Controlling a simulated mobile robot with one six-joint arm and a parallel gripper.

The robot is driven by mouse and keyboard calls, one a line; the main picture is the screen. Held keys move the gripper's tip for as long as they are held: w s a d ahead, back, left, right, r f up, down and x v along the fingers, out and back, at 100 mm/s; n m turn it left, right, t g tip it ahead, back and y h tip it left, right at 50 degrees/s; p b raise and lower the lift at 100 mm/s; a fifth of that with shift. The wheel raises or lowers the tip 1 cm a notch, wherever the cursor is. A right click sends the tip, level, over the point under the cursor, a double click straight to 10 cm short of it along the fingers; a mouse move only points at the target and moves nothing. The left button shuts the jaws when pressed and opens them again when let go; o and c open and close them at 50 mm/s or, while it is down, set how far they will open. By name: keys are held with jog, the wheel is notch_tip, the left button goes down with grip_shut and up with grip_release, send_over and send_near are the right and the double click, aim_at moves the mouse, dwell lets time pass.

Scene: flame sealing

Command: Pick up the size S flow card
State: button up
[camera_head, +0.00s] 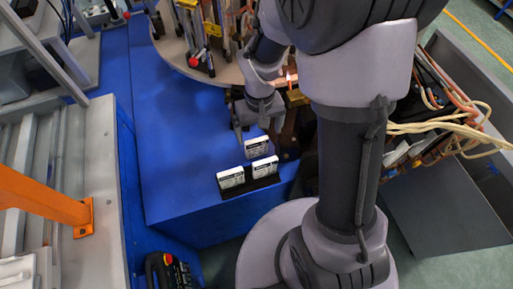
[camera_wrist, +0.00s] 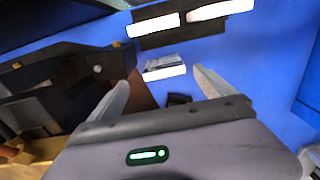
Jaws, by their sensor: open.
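Three white flow cards with dark print are on the blue table. One card (camera_head: 256,147) is nearest my gripper (camera_head: 252,124). The other two, the left card (camera_head: 231,178) and the right card (camera_head: 264,168), stand in a black holder (camera_head: 250,190). The size letters are too small to read, so I cannot tell which is size S. In the wrist view my gripper (camera_wrist: 161,76) is open and empty. The nearest card (camera_wrist: 165,69) appears between the fingertips, apart from both. The other two cards (camera_wrist: 153,26) (camera_wrist: 220,11) show beyond it.
The blue table (camera_head: 185,150) is clear left of the cards. A small flame (camera_head: 290,76) burns on a fixture behind and right of my gripper. A round platform with clamps (camera_head: 200,45) is at the back. Cables (camera_head: 440,125) hang at right.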

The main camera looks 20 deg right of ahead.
aim_at(257, 139)
jog(key=f+b, duration=0.1)
jog(key=f, duration=0.2)
jog(key=f+b, duration=0.1)
jog(key=f, duration=0.1)
jog(key=shift+w+a+f+b, duration=0.1)
jog(key=shift+a+f+b, duration=0.05)
jog(key=shift+a+b, duration=0.2)
jog(key=shift+r, duration=0.2)
jog(key=shift+c, duration=0.6)
jog(key=c, duration=1.4)
